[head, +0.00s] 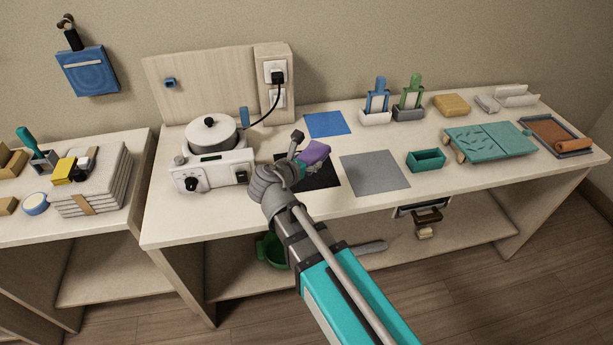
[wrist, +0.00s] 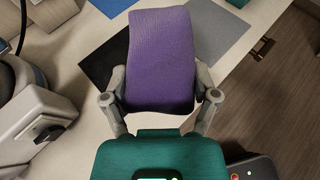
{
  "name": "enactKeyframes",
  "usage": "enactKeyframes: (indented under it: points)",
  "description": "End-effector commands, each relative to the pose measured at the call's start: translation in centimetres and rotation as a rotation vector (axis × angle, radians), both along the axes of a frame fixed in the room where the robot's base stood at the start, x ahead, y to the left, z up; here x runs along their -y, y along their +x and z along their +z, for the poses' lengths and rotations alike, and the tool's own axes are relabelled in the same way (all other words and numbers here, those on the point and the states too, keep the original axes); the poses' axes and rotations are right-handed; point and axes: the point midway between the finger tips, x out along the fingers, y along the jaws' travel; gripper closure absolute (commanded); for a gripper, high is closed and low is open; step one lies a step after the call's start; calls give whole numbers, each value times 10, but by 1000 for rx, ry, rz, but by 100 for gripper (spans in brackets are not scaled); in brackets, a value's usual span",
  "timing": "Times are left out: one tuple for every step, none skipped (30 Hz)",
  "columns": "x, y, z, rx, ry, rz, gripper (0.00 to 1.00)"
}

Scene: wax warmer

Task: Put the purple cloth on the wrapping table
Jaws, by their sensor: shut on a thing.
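The purple cloth (head: 314,152) is in my gripper (head: 296,162), held above the black square (head: 325,180) on the long pale worktop (head: 375,202). In the wrist view the cloth (wrist: 162,55) is a folded purple pad standing up between the two fingers of my gripper (wrist: 160,92), which are shut on its sides. A teal board with a leaf pattern (head: 490,140), on small wooden supports, lies on the right part of the worktop; I cannot tell whether it or the worktop is the wrapping table.
Left of my gripper stands a white warmer (head: 212,170) with a pot (head: 210,133) and a cord. A grey square (head: 375,172), a blue square (head: 327,124) and a teal box (head: 426,160) lie on the worktop. Two upright holders (head: 376,117) (head: 409,112) stand behind.

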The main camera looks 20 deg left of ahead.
Motion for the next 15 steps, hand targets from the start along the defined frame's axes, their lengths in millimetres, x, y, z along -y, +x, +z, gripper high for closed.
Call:
enactKeyframes:
  points:
    - [-6, -1, -15, 1, -1, -4, 67]
    - [-8, -1, -18, 1, -1, -8, 67]
    - [-11, -3, -23, 1, -1, -14, 67]
    - [-12, -3, -26, 1, -2, -17, 67]
    - [-14, -4, -28, 1, -1, -19, 67]
    - [-16, -5, -31, 2, 0, -23, 67]
    - [-17, -6, -33, 2, 0, -25, 67]
    - [-18, -7, -34, 2, 0, -28, 67]
    - [-19, -7, -36, 2, 0, -30, 67]
    - [-20, -8, -36, 2, 0, -33, 67]
    - [-20, -8, -37, 2, 0, -34, 67]
    - [-20, -8, -37, 2, -1, -35, 67]
    - [-20, -8, -37, 2, 0, -36, 67]
    - [-20, -8, -37, 2, 0, -36, 67]
    - [-20, -8, -36, 2, 0, -36, 67]
